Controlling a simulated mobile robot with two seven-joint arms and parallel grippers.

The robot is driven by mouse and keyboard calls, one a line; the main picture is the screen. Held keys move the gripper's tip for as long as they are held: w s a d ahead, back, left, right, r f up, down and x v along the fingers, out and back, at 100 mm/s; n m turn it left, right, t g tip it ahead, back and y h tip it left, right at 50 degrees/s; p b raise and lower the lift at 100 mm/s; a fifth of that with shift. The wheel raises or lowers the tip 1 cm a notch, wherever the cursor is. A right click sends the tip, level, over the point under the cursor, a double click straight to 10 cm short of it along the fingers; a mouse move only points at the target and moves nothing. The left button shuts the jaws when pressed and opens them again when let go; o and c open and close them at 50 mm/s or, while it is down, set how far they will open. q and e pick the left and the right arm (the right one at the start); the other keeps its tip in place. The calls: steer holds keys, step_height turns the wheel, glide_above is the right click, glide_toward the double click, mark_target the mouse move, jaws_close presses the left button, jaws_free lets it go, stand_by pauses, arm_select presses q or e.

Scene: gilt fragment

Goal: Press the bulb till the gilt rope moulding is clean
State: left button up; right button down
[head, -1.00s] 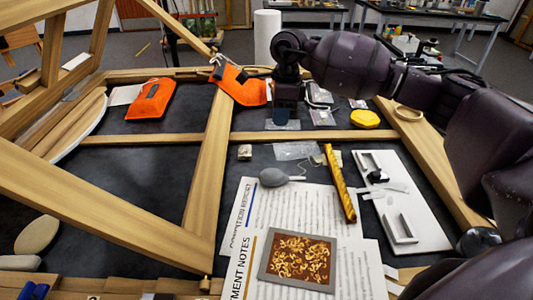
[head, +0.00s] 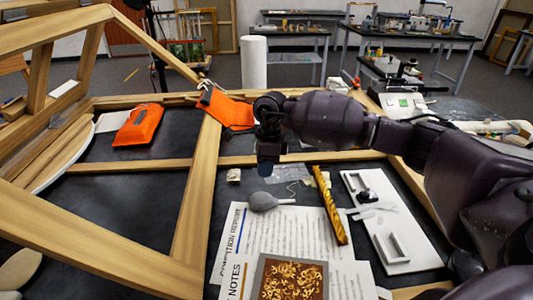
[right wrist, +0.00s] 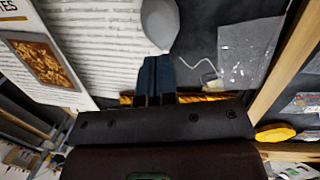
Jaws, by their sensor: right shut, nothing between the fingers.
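The grey rubber bulb (head: 263,201) with its thin nozzle pointing right lies on the top edge of a printed report sheet. It also shows at the top of the right wrist view (right wrist: 160,22). The gilt rope moulding (head: 328,207), a twisted golden strip, lies right of the bulb; in the wrist view the gripper body hides most of it (right wrist: 190,98). My right gripper (head: 268,172) is shut and empty, pointing down just behind the bulb. In the wrist view its fingertips appear close below the bulb; I cannot tell if they touch. My left gripper is not in view.
A white tray (head: 392,250) with small parts lies right of the moulding. A framed gilt fragment panel (head: 289,280) lies on the papers in front. Wooden frame bars (head: 197,190) cross the dark table. Orange pouches (head: 138,125) lie at the back left.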

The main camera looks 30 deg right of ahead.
mark_target(262, 194)
steer(key=f, duration=0.5)
steer(key=shift+s+a+f, duration=0.2)
steer(key=shift+a+f, duration=0.05)
steer(key=shift+a, duration=0.15)
steer(key=shift+f, duration=0.15)
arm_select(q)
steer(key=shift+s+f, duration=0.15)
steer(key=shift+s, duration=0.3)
arm_select(e)
steer(key=shift+f, duration=0.1)
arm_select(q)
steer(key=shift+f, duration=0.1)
